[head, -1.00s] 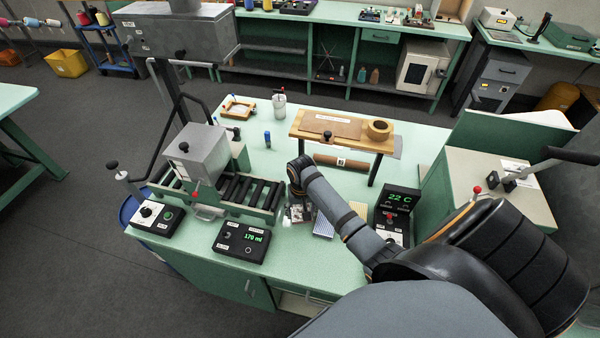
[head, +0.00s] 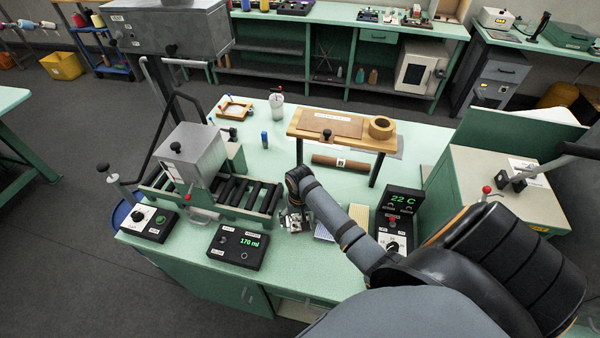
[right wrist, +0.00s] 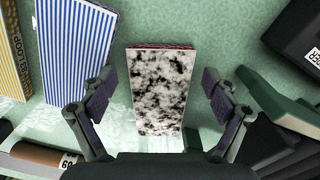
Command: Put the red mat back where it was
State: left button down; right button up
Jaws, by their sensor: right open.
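A rectangular mat (right wrist: 160,95) lies on the green bench top in the right wrist view. Its upper face is speckled black and white, and a dark red edge shows along its far end. No wholly red mat shows. My right gripper (right wrist: 160,105) is open, with one finger on each side of the mat and a visible gap on both sides. In the head view my right gripper (head: 294,218) points down at the bench and hides most of this mat. My left gripper is in neither view.
A blue-striped mat (right wrist: 80,45) and a yellow-striped mat (right wrist: 14,50) lie left of the speckled one. A roller frame (head: 236,192), a 170 ml box (head: 238,246) and a 22 C box (head: 401,211) stand close by. A wooden stand (head: 342,128) is behind.

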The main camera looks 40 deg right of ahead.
notch_tip(320, 180, up, 12)
jog(key=b, duration=0.1)
jog(key=shift+r, duration=0.2)
dwell(0.6)
